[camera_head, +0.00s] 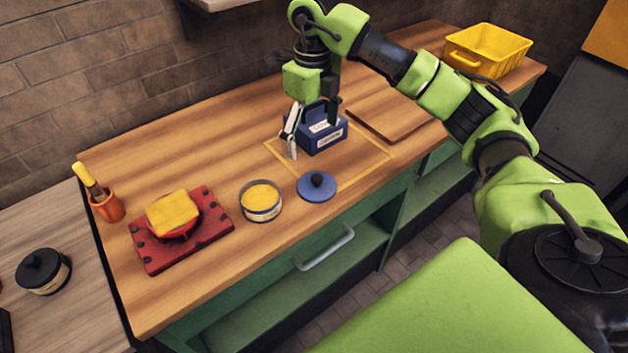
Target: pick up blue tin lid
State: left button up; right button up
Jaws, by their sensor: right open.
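The blue tin lid (317,187) lies flat on the wooden bench, a round blue disc with a dark knob on top. It is near the front edge, partly over the yellow outline on the bench. The open tin (261,201), with yellow contents, stands just left of it. My right gripper (311,140) points down above and behind the lid, in front of a blue box (328,128) with a white label. It is open, and apart from the lid. My left gripper is not in view.
A red plate (215,227) carries a yellow sponge-like block (172,212). An orange cup (107,206) stands at the left end. A wooden board (392,117) and a yellow crate (488,50) are to the right. The bench behind the tin is clear.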

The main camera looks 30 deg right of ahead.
aim_at(315, 176)
notch_tip(315, 176, down, 8)
jog(key=shift+s+f+p, duration=0.1)
jog(key=shift+s+p, duration=0.05)
jog(key=shift+p, duration=0.55)
jog(key=f, duration=0.1)
jog(key=f+p, duration=0.1)
jog(key=f, duration=0.1)
jog(key=f+p, duration=0.1)
jog(key=shift+s+d+f, duration=0.1)
jog(key=shift+s+f, duration=0.15)
jog(key=shift+f, duration=0.45)
jog(key=shift+w, duration=0.1)
jog(key=shift+c, duration=0.3)
jog(key=c, duration=1.2)
